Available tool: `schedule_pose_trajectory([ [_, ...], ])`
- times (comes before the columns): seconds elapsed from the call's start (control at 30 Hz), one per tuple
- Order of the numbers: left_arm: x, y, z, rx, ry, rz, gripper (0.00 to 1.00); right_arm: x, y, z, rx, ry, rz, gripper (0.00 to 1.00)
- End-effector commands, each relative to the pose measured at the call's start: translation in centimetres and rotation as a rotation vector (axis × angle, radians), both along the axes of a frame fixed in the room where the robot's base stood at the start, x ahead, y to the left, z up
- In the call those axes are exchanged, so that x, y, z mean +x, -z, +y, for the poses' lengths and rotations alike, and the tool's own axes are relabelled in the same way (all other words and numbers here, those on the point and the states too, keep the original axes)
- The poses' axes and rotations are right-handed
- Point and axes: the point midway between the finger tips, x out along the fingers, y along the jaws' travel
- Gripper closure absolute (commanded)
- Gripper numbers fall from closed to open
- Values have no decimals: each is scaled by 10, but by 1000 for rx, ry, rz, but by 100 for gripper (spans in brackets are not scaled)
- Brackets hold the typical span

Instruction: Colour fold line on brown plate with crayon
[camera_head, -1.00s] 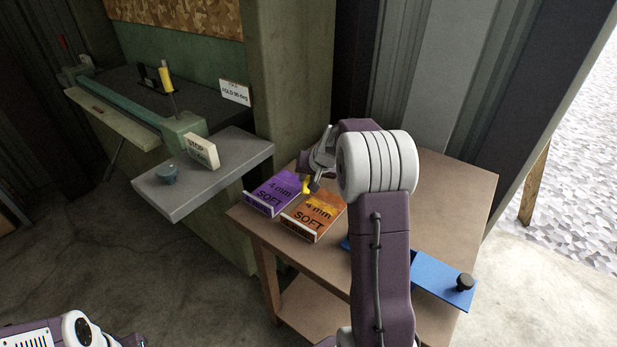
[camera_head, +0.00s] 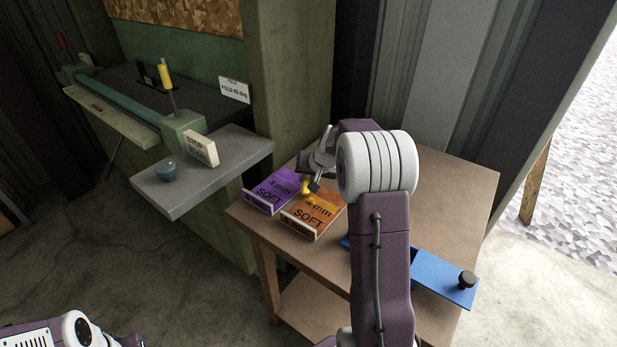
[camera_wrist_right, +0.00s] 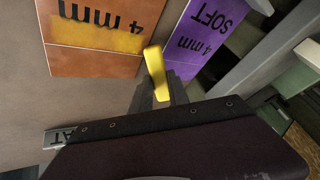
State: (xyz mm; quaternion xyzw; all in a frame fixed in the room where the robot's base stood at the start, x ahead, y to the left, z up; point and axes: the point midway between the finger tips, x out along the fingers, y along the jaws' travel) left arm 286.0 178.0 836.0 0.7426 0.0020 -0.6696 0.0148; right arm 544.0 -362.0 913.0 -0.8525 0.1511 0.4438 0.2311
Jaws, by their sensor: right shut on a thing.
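The brown plate (camera_head: 314,214), an orange-brown slab marked "4 mm SOFT", lies on the wooden table. A yellow band runs across it in the right wrist view (camera_wrist_right: 95,36), along the lettering. My right gripper (camera_head: 314,187) is shut on the yellow crayon (camera_wrist_right: 157,75), which also shows in the head view (camera_head: 305,187). The crayon's tip is at the plate's edge, near the purple plate (camera_head: 272,189); I cannot tell whether it touches. My left arm shows only at the bottom left corner of the head view; its gripper fingers are not in view.
The purple plate, also marked "4 mm SOFT", lies close beside the brown one. A blue piece with a black knob (camera_head: 466,281) lies at the table's front right.

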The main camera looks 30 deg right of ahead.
Motion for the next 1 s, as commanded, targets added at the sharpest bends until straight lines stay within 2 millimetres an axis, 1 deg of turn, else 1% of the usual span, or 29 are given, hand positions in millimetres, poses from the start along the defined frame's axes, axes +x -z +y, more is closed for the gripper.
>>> schedule_pose_trajectory([
  [0.23,0,4,0,0,0,0,46,-3,2,-1,0,1,-1,100],
  [0.5,0,21,0,0,0,0,46,-22,2,-10,0,2,0,100],
  [0.77,0,22,0,0,0,0,46,-27,0,-11,0,0,-1,100],
  [1.0,0,38,0,0,0,0,46,-43,3,-19,-1,3,-2,100],
])
